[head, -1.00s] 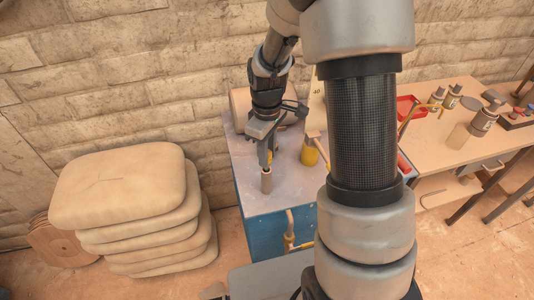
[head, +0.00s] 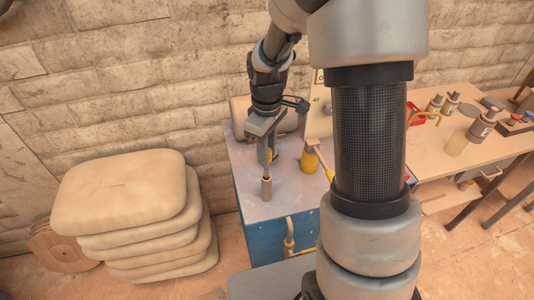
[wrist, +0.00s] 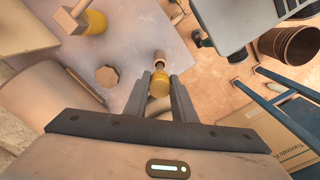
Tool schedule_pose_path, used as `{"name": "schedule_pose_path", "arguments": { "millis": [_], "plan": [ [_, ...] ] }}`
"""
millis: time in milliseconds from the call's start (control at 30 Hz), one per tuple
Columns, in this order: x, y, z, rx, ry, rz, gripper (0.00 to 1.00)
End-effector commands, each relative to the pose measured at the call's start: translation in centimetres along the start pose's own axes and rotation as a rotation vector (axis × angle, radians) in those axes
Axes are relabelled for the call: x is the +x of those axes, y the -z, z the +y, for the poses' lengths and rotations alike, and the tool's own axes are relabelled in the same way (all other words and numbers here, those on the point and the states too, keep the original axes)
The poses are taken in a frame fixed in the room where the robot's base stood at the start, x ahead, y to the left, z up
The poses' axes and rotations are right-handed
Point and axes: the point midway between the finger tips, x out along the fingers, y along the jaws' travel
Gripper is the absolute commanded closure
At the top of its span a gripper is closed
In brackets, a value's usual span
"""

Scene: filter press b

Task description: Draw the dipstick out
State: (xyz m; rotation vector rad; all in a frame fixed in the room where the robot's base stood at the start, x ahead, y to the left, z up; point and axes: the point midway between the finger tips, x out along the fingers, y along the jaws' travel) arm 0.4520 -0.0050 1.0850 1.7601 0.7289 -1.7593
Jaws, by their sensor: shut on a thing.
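My gripper (head: 267,157) is above the top of the blue cabinet (head: 290,192), pointing down. In the wrist view, its two fingers (wrist: 159,88) are closed on the yellow handle of the dipstick (wrist: 159,84). A thin grey length of the dipstick (head: 266,171) shows below the fingers in the head view. It runs down to the mouth of an upright brown tube (head: 267,188) on the cabinet top. The tube also shows just beyond the handle in the wrist view (wrist: 159,57). The dipstick's lower end is hidden in or behind the tube.
A yellow fitting with a tan lever (head: 310,160) stands right of the tube. A tan octagonal knob (wrist: 107,76) shows in the wrist view. Stacked sacks (head: 130,200) stand left of the cabinet. A workbench (head: 450,165) with bottles stands at the right.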

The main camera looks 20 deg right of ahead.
Motion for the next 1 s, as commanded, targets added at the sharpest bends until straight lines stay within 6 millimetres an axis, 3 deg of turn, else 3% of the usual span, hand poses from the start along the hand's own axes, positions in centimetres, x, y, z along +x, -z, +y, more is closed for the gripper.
{"name": "schedule_pose_path", "arguments": {
  "millis": [1000],
  "plan": [
    [-4.2, 0.0, 0.1, 0.001, -0.001, 0.001, 0.99]
  ]
}}
